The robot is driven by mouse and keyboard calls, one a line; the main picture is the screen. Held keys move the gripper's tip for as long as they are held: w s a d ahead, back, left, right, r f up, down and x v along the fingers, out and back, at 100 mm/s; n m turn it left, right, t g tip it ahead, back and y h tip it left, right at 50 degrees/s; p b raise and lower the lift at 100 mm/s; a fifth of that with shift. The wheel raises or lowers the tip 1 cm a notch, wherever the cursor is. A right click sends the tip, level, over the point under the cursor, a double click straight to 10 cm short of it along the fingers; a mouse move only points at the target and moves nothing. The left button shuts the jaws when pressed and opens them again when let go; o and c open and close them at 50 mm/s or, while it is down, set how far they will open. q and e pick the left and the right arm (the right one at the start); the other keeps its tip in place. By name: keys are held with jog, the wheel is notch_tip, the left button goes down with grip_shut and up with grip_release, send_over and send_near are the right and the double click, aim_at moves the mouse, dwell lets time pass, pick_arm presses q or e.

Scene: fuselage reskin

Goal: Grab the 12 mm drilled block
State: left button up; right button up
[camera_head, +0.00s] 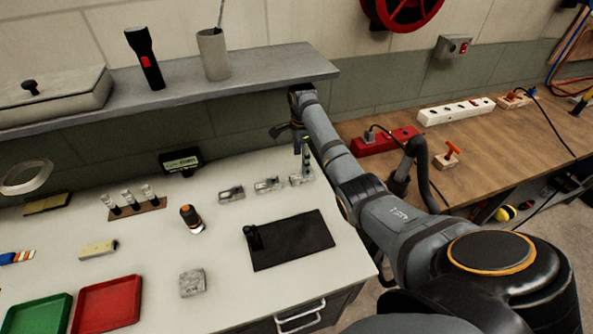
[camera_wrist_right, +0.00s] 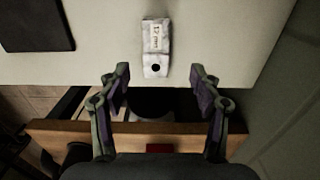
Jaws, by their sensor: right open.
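The 12 mm drilled block (camera_wrist_right: 155,46) is a small pale grey block with a "12 mm" label and a dark round hole. In the right wrist view it lies on the pale worktop beyond my fingertips. My right gripper (camera_wrist_right: 160,74) is open and empty, its fingers apart on either side of the block's near end. In the head view my right gripper (camera_head: 303,148) is just above the rightmost block (camera_head: 301,178) of a row of three. Labels are too small to read there. My left gripper is not in view.
Two similar blocks (camera_head: 231,193) (camera_head: 267,185) lie to the left in the row. A grey shelf (camera_head: 180,85) overhangs the back of the worktop.

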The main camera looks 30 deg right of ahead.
aim_at(302, 175)
jog(key=shift+s+f, duration=0.25)
jog(key=shift+f, duration=0.55)
jog(key=shift+w+f, duration=0.1)
jog(key=shift+f, duration=0.5)
jog(key=f+p, duration=0.1)
jog(key=f, duration=0.3)
jog(key=shift+s, duration=0.2)
jog(key=shift+d+f, duration=0.1)
jog(key=shift+f, duration=0.2)
jog(key=shift+c, duration=0.4)
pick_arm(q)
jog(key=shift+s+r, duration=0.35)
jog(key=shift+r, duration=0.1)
pick_arm(e)
grip_shut()
